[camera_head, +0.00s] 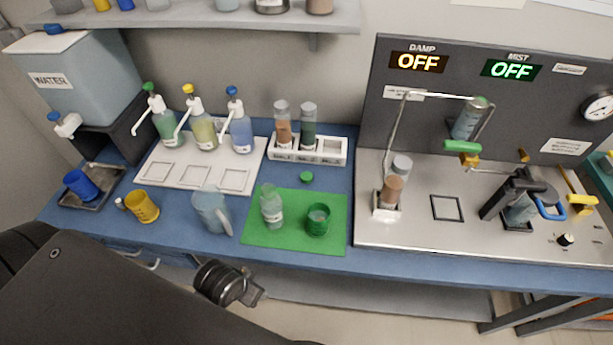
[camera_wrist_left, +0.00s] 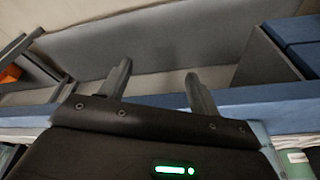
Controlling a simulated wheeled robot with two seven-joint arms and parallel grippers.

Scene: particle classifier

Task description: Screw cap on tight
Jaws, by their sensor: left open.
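A small green cap (camera_head: 306,177) lies on the blue bench just behind the green mat (camera_head: 285,245). I cannot tell which one the cap fits. In the left wrist view my left gripper (camera_wrist_left: 158,78) is open, its two fingers apart with nothing between them. It is in front of the bench edge, away from the cap and bottle. My right gripper is not seen.
A clear jug (camera_head: 212,212) and a yellow mug (camera_head: 142,206) stand left of the mat. Pump bottles on a white tray (camera_head: 185,178) and a white tube rack (camera_head: 330,152) stand behind. The steel machine deck (camera_head: 420,220) is right. My dark arm covers the lower left.

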